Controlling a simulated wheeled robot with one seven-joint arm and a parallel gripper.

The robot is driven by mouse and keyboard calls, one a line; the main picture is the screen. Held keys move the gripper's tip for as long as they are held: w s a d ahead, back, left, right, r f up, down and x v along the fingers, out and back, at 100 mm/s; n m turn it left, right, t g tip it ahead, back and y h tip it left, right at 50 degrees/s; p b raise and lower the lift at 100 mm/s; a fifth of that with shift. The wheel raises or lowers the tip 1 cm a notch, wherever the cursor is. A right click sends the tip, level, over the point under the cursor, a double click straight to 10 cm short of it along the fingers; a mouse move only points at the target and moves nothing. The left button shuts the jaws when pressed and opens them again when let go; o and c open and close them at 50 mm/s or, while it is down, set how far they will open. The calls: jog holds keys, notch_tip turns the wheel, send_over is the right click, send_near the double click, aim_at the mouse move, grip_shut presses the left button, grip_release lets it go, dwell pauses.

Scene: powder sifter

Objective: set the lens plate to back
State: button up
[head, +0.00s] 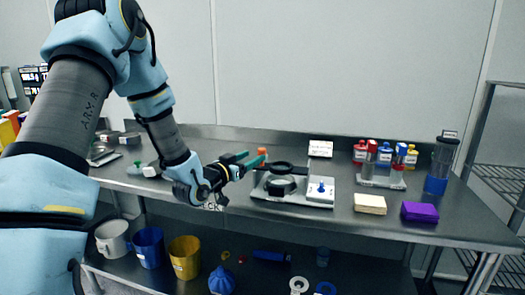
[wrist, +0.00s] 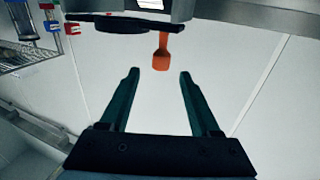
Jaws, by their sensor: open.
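A grey device (head: 308,186) with a black ring (head: 281,168) and a blue knob (head: 321,187) stands mid-table. I cannot tell for certain which part is the lens plate. An orange handle (head: 262,152) stands up at the device's left back; the wrist view shows it (wrist: 161,52) beside a grey body (wrist: 130,12) with a dark disc (wrist: 122,26). My gripper (head: 251,158) is open, with green fingers, at the device's left. In the wrist view the handle is just beyond the gap between the fingertips (wrist: 160,74), and nothing is between the fingers.
A label partly reading "CK" (head: 212,207) is on the table's front edge, partly hidden by my wrist. Bottles in a rack (head: 381,182), a cream block (head: 369,203), a purple block (head: 420,212) and a jar (head: 443,160) stand right. Cups (head: 184,258) are on the lower shelf.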

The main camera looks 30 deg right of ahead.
aim_at(259, 153)
jog(key=p+x, duration=0.1)
jog(key=x, duration=0.5)
jog(key=shift+w+d+p, duration=0.2)
jog(key=shift+p, duration=0.2)
grip_shut()
dwell(1.0)
